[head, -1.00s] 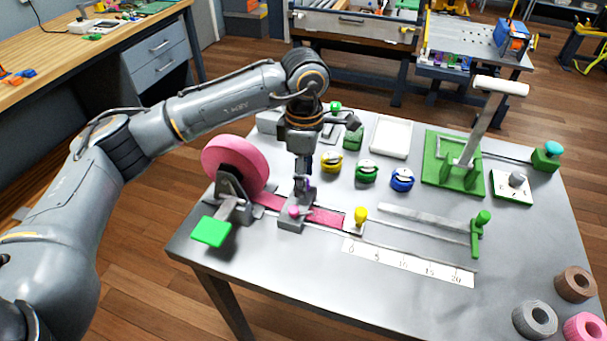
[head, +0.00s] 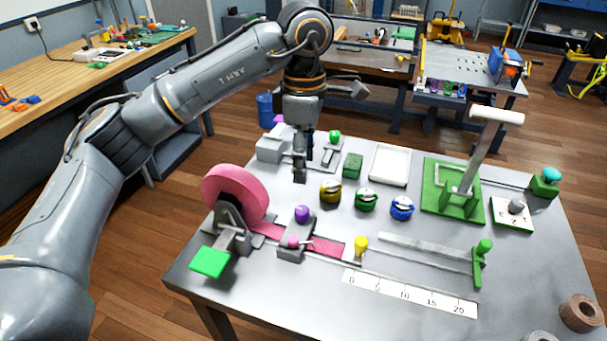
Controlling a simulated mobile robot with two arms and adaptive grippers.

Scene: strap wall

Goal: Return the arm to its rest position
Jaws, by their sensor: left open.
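My left arm comes in from the left of the head view, raised over the grey table (head: 400,325). My left gripper (head: 300,178) points down above the table, open and empty, behind the purple knob (head: 302,213) and apart from it. The purple knob sits on a grey block (head: 293,250) over the pink strap (head: 327,247). The strap runs from a pink roll (head: 236,190) on a stand at the left. My right gripper is not in view.
A yellow knob (head: 361,244), a ruler strip (head: 408,293) and yellow, green and blue round pieces (head: 402,208) stand nearby. A green lever press (head: 455,190) with a tall handle rises at the right. A white tray (head: 389,166) lies at the back.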

